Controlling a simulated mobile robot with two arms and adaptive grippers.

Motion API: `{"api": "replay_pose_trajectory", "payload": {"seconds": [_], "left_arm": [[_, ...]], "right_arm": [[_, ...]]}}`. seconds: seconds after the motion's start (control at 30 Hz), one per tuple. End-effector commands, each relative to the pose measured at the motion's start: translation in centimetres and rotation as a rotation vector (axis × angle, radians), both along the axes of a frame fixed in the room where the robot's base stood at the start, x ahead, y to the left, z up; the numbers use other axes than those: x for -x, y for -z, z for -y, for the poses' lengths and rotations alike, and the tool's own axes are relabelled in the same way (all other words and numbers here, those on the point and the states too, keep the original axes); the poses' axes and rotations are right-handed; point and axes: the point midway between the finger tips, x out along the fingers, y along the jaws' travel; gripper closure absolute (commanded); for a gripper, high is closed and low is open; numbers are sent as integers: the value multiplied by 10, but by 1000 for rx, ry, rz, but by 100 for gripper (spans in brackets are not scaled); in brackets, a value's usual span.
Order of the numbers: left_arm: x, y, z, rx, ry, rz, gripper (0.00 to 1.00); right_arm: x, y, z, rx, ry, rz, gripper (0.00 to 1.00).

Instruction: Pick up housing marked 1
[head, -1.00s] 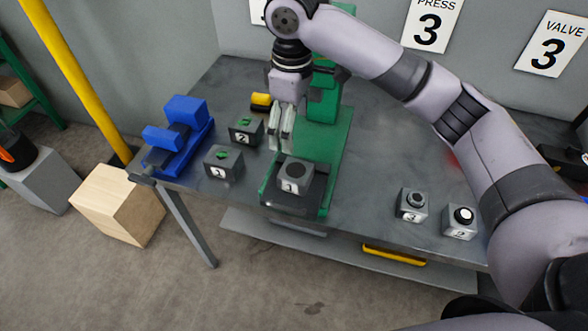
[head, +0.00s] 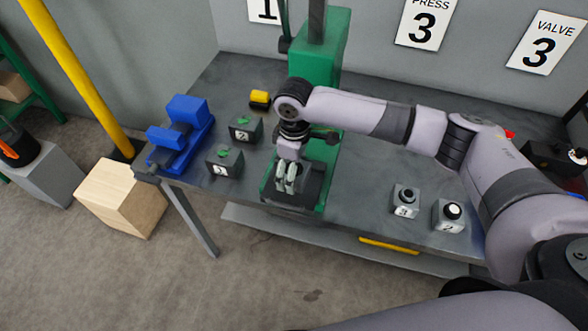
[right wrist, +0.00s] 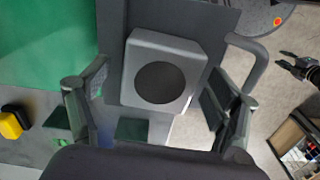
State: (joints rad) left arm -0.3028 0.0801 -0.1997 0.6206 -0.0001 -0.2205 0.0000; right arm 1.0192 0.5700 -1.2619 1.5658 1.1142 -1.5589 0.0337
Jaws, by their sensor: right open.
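A grey housing (right wrist: 165,70) with a round dark top opening sits on the dark bed of the green press. In the head view my right gripper (head: 286,184) is directly over it and largely hides it, including its label. In the right wrist view my right gripper (right wrist: 155,100) is open, with one finger on each side of the housing and visible gaps. Its label read 1 in the earlier head view. In the right wrist view my left gripper (right wrist: 292,66) appears open and empty, away over the floor.
Two green-topped blocks, one marked 2 (head: 245,130) and one apparently marked 1 (head: 224,162), stand left of the press (head: 318,60). A blue vise (head: 182,137) is farther left. Blocks marked 3 (head: 404,202) and 2 (head: 448,215) stand right. A yellow item (head: 260,98) lies behind.

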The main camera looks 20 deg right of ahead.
Motion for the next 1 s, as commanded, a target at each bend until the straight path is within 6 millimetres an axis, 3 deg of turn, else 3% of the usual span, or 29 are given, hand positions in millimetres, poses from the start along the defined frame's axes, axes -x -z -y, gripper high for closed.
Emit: {"api": "replay_pose_trajectory", "payload": {"seconds": [0.23,1.0], "left_arm": [[2,0,-1,-1,-1,-4,70],[-3,0,0,0,0,4,70]], "right_arm": [[0,2,0,0,-1,1,17],[0,2,0,0,-1,1,68]]}}
